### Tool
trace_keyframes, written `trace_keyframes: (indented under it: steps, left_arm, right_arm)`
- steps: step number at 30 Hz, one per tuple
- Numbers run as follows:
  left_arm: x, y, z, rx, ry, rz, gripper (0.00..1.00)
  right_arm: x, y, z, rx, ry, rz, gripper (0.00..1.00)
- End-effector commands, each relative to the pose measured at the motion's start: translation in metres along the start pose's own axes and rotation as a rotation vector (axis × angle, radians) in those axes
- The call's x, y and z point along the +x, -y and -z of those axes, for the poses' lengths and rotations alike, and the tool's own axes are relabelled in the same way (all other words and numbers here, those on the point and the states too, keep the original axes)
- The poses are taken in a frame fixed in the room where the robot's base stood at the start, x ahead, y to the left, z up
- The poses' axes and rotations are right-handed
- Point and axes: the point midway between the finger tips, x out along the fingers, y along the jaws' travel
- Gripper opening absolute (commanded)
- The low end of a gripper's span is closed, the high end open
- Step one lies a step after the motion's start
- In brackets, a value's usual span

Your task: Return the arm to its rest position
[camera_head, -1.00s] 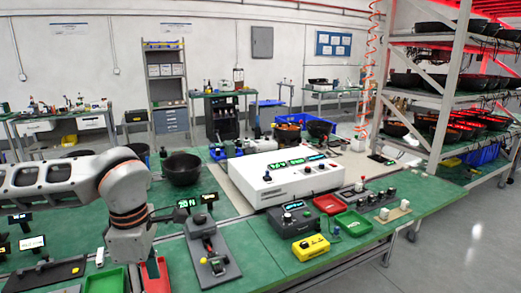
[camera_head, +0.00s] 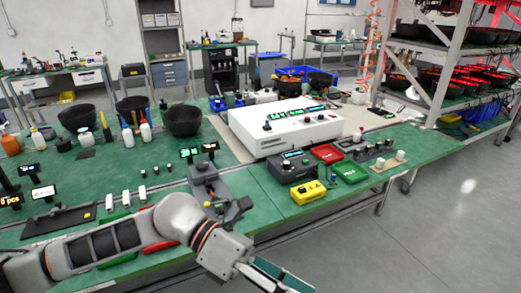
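My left arm (camera_head: 130,235) comes in from the lower left and reaches low across the front of the green workbench (camera_head: 330,200). Its gripper (camera_head: 268,278) hangs at the bottom of the view, past the bench's front edge, pointing down and right. A light finger and a teal strip show at its end. I cannot tell whether the strip is part of the gripper or something in it. The fingertips are partly cut off by the frame. The arm covers parts of the green and red trays on the bench. My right gripper is not in view.
Near the arm are a grey fixture (camera_head: 216,195), a yellow box (camera_head: 307,192) and a dark tablet-like plate (camera_head: 58,220). A white instrument (camera_head: 285,125), black bowls (camera_head: 183,119) and bottles stand farther back. A rack (camera_head: 450,70) stands at right. The floor (camera_head: 430,240) at lower right is clear.

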Motion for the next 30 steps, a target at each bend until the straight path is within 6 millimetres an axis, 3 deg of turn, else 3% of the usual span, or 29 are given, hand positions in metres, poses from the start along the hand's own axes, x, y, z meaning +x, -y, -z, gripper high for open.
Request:
trace_keyframes:
  steps: [3,8,12,17,20,23,27,30]
  left_arm:
    - [0.011,0.014,-0.03,-0.138,0.219,0.128,0.53]
    - [-0.004,0.012,-0.069,-0.354,0.519,0.268,0.53]
    - [-0.035,-0.013,-0.088,-0.576,0.783,0.368,0.53]
    - [-0.081,-0.066,-0.078,-0.862,1.082,0.454,0.53]
    - [-0.108,-0.107,-0.051,-1.055,1.266,0.493,0.53]
    - [-0.132,-0.15,-0.007,-1.256,1.448,0.518,0.53]
    - [-0.153,-0.203,0.083,-1.544,1.694,0.53,0.53]
    - [-0.159,-0.229,0.155,-1.737,1.85,0.523,0.53]
  right_arm:
    - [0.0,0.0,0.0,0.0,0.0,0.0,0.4]
    - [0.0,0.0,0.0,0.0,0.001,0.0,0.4]
    - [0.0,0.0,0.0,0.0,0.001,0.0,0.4]
    - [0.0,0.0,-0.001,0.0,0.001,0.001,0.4]
    - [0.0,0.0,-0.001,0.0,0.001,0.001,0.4]
    - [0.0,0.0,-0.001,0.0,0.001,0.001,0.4]
    - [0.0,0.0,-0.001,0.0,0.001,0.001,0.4]
    - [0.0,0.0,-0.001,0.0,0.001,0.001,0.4]
